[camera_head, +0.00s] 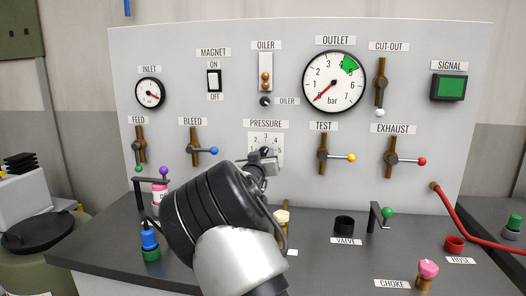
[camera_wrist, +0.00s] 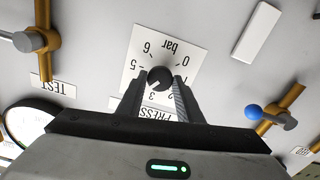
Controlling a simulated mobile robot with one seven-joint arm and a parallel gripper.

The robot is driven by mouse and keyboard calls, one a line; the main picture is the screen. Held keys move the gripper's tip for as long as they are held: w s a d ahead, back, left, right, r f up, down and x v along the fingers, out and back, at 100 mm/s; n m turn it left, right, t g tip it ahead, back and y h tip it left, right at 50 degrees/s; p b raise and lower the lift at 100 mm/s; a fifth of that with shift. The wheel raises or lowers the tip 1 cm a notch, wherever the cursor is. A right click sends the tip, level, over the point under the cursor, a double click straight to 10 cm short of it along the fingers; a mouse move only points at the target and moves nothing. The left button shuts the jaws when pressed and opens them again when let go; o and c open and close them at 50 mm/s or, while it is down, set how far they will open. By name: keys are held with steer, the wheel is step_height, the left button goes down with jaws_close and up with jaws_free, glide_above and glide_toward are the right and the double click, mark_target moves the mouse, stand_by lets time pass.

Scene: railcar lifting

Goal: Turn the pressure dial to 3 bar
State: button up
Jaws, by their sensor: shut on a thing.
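The pressure dial is a small black knob (camera_wrist: 160,77) on a white numbered plate (camera_wrist: 187,58), which appears upside down in the wrist view. My gripper (camera_wrist: 161,82) is shut on the knob, one finger on each side. A pale mark on the knob faces toward the 3 side, but its exact setting is too small to read. In the head view, the pressure plate (camera_head: 277,157) is partly hidden behind my gripper (camera_head: 264,158). The outlet gauge (camera_head: 334,82) has its red needle at the lower left, near 0.
The test valve (camera_head: 323,155) is right of the dial and the bleed valve (camera_head: 194,148) is left, both close by. The oiler (camera_head: 265,73) is above. A black valve cup (camera_head: 344,224) and a pink-topped choke (camera_head: 428,269) stand on the bench.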

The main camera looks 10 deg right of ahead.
steer(key=n+p, duration=0.2)
steer(key=n, duration=0.1)
steer(key=shift+r+p, duration=0.1)
steer(key=shift+p, duration=0.3)
steer(key=shift+n+p, duration=0.75)
steer(key=shift+n, duration=1.15)
steer(key=o, duration=1)
steer(key=shift+o, duration=0.2)
steer(key=p+v, duration=0.1)
steer(key=v, duration=1.6)
steer(key=shift+s, duration=0.25)
